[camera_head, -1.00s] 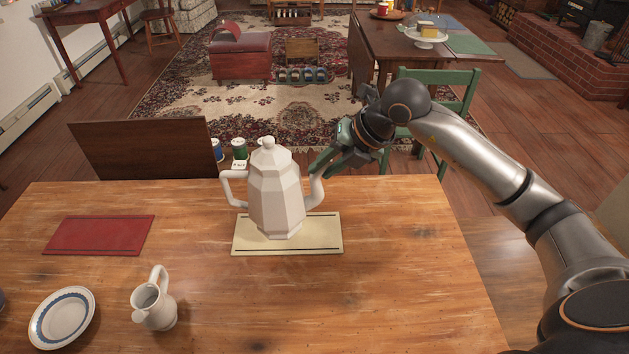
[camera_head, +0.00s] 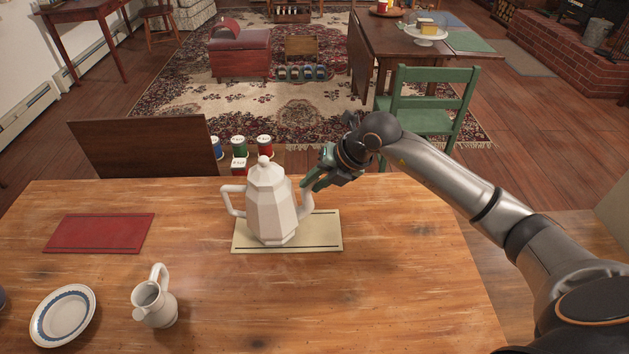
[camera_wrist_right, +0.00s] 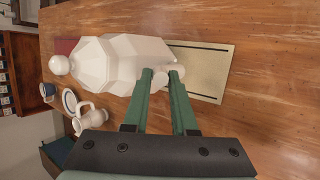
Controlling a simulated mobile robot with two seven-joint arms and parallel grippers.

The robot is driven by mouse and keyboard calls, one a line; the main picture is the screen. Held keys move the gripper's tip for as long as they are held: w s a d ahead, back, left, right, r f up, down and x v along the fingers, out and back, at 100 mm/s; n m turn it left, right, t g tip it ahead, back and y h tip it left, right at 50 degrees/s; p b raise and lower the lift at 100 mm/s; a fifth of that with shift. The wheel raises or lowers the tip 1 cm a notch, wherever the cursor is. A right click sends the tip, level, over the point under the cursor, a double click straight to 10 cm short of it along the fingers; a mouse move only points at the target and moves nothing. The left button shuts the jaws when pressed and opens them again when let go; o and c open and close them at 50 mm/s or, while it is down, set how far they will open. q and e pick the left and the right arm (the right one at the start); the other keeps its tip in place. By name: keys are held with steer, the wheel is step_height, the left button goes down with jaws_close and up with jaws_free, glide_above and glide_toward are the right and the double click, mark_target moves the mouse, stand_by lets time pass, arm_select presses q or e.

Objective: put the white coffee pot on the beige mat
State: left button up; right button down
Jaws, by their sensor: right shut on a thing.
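The white coffee pot (camera_head: 270,205) is tall and faceted, with a knobbed lid and a loop handle on its left. Its base is over the beige mat (camera_head: 325,232); I cannot tell whether it touches the mat. It looks nearly upright. My right gripper (camera_head: 309,183) is shut on the curved spout-like part at the pot's right side. In the right wrist view the green fingers (camera_wrist_right: 162,74) close on that part beside the pot body (camera_wrist_right: 120,60), and the mat (camera_wrist_right: 205,70) shows beyond. My left gripper is not in view.
On the wooden table (camera_head: 400,290) are a red mat (camera_head: 98,233), a white jug (camera_head: 155,300) and a blue-rimmed plate (camera_head: 62,316). A dark chair (camera_head: 143,148) with several cans beside it stands behind. The table's right part is clear.

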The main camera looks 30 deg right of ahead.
steer(key=c, duration=1.2)
jaws_free()
steer(key=o, duration=0.5)
steer(key=v, duration=1.2)
steer(key=shift+s, duration=0.15)
